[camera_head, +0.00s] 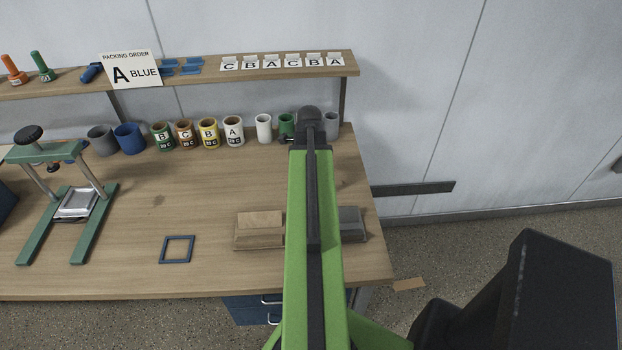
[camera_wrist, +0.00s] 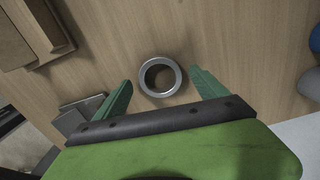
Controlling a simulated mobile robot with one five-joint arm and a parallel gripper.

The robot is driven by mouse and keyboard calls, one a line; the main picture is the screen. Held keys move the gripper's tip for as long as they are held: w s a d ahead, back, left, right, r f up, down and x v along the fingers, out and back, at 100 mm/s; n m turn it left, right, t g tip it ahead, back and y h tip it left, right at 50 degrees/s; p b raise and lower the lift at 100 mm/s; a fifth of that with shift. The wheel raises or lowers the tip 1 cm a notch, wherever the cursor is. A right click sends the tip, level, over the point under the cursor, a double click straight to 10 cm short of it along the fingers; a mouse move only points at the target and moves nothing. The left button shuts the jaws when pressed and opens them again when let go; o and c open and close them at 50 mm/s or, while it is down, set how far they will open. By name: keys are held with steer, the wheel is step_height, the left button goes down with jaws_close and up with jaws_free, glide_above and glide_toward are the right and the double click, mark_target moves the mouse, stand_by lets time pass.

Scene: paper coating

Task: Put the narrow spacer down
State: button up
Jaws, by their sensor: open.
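A round grey metal ring, which looks like the narrow spacer (camera_wrist: 142,80), shows in the wrist view. It appears to lie flat on the wooden tabletop, with brown visible through its hole. My gripper (camera_wrist: 160,77) is open, with one green finger on each side of the ring. A gap shows between the ring and each finger in the picture; the height between them is hard to judge. In the head view my green arm hides the ring and the gripper's fingers.
A wooden block holder (camera_head: 259,229) and a grey block (camera_head: 351,223) stand near the bench's front right. A blue square frame (camera_head: 177,249) lies left of them. A green press (camera_head: 60,195) stands at left. Several cups line the back under a shelf (camera_head: 200,82).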

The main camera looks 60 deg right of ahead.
step_height(320, 180, up, 11)
steer(key=p, duration=1)
steer(key=w+a+n, duration=0.8)
steer(key=w+a, duration=0.1)
steer(key=a, duration=0.3)
steer(key=w+a+n, duration=0.8)
steer(key=w+a, duration=0.2)
steer(key=a, duration=0.2)
steer(key=w+a+n, duration=0.3)
steer(key=a+n, duration=1.1)
steer(key=a, duration=0.9)
steer(key=shift+w+a, duration=0.2)
steer(key=shift+a, duration=0.1)
